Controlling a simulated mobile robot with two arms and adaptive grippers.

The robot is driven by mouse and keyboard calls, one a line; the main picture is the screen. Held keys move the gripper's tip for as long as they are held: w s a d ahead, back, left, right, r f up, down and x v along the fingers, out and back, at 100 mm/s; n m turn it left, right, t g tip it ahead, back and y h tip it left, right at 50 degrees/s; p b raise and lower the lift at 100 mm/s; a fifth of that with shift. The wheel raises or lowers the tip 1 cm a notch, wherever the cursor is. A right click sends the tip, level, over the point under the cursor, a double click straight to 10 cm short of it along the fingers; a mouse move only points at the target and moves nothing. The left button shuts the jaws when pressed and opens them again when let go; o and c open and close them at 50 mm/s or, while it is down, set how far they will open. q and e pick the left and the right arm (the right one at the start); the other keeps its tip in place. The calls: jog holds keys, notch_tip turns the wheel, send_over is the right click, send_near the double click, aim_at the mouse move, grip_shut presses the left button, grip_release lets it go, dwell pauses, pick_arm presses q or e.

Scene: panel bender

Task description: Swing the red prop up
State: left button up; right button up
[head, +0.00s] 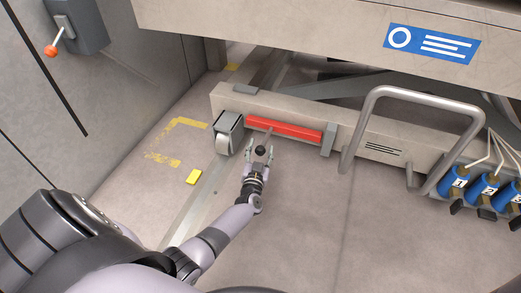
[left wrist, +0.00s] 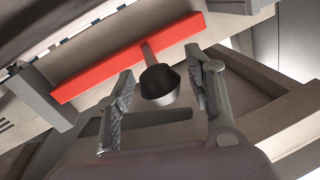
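The red prop (head: 284,128) is a long bar lying along the front of a low beige beam, its right end at a grey bracket (head: 328,139). It also crosses the upper part of the left wrist view (left wrist: 105,75). A stem with a dark round knob (left wrist: 160,82) stands out from the bar. My left gripper (head: 259,151) is open in front of the beam. Its fingers (left wrist: 161,64) are on either side of the knob, with gaps on both sides. The knob (head: 260,150) also shows small in the head view. My right gripper is not in view.
A grey roller block (head: 229,132) stands beside the prop's left end. A large machine panel (head: 330,25) overhangs the beam. A tubular handle (head: 372,125) and blue numbered units (head: 458,181) are at the right. The floor in front is clear.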

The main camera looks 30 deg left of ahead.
pick_arm(q)
grip_shut()
dwell(0.4)
